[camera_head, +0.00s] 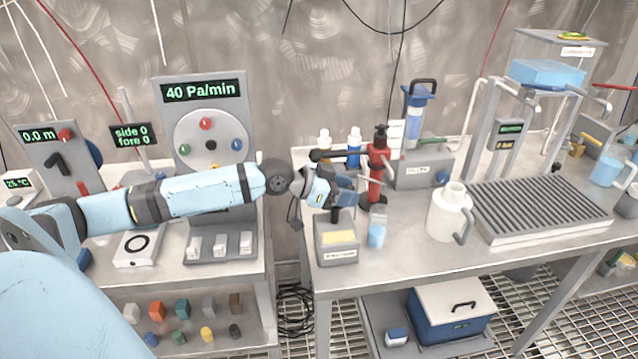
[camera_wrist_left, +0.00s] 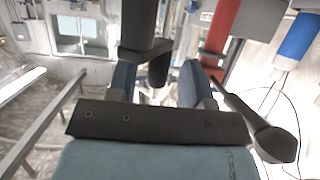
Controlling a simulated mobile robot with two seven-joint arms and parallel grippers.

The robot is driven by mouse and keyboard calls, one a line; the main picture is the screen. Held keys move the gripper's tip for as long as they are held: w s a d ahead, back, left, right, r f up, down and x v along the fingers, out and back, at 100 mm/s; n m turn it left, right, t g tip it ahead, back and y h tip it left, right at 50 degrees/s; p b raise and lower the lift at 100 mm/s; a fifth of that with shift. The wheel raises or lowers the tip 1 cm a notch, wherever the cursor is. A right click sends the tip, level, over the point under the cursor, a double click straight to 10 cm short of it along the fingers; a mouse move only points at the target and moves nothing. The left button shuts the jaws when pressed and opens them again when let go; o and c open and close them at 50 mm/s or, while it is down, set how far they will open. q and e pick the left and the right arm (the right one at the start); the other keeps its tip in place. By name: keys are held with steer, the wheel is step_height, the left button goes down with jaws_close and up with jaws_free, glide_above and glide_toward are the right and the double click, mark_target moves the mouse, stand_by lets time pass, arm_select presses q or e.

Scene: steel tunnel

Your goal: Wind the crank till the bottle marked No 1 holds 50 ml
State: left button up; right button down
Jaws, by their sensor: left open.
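A red stand (camera_head: 376,178) with a black top holds a black knobbed arm (camera_head: 326,155) that looks like a crank. The arm also shows in the left wrist view (camera_wrist_left: 247,120), beside the fingers. I cannot read the No 1 mark; small white (camera_head: 324,141) and blue (camera_head: 354,147) bottles stand behind. My left gripper (camera_head: 348,188) is open, left of the red stand and in front of the knobbed arm. In the left wrist view a dark post (camera_wrist_left: 138,28) with a stub reaches between its fingers (camera_wrist_left: 156,86); contact is unclear. My right gripper is not in view.
A grey box (camera_head: 336,238) with a yellow panel and a light blue cup (camera_head: 376,236) stand below the gripper. A white jug (camera_head: 448,214) and ribbed tray (camera_head: 540,207) are to the right. A gap separates the two benches.

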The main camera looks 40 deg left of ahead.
arm_select(q)
steer(key=p+v, duration=0.6)
steer(key=v, duration=0.6)
steer(key=shift+s+a, duration=0.2)
steer(key=shift+s, duration=0.05)
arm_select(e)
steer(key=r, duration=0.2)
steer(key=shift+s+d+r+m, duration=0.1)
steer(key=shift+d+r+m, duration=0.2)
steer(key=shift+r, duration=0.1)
